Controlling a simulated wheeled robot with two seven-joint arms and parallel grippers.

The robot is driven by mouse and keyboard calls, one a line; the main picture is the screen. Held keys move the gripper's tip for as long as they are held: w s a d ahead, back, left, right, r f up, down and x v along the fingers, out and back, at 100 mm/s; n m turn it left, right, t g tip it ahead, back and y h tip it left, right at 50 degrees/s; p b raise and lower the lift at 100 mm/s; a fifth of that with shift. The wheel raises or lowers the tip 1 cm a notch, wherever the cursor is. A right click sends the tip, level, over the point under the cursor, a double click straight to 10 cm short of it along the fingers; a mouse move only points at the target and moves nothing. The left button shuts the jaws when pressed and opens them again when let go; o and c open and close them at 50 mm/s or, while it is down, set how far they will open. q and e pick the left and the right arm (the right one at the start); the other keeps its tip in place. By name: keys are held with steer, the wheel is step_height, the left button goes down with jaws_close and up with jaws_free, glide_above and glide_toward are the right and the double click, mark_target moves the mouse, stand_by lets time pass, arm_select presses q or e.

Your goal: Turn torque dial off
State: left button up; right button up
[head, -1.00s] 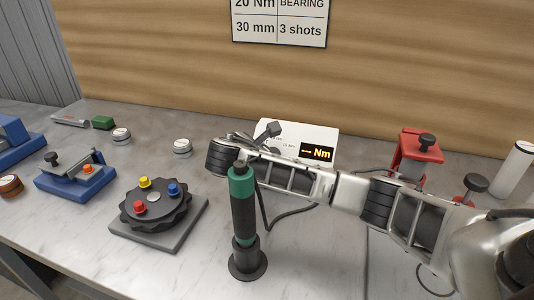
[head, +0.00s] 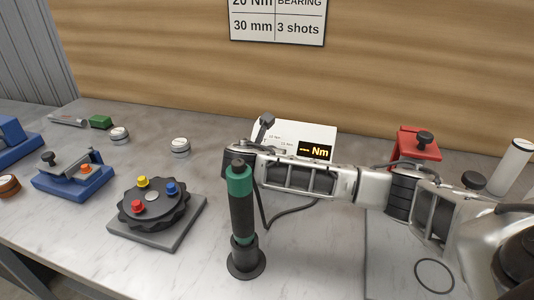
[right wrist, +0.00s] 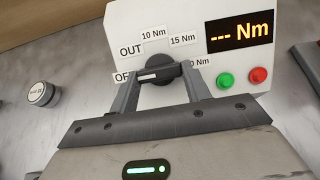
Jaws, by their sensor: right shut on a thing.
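The torque dial (right wrist: 160,71) is a black knob on the white controller box (right wrist: 180,22). Its white mark lies on the left side, toward a partly covered label reading "OF". Labels OUT, 10 Nm and 15 Nm stand around it, and another Nm label is partly hidden at right. My right gripper (right wrist: 161,82) has its fingers on either side of the knob, shut on it. In the head view my right arm reaches across to the box (head: 293,133), and hides the dial. The amber display (head: 316,150) shows dashes and Nm. My left gripper is not in view.
A green and black tool (head: 241,205) stands upright in a round holder in front of my right arm. A black indexing dial (head: 153,204) with coloured buttons is at left. A red fixture (head: 415,146) stands at right. Green (right wrist: 225,80) and red (right wrist: 257,75) buttons sit beside the dial.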

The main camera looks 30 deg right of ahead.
steer(key=shift+a, duration=0.1)
steer(key=o, duration=1)
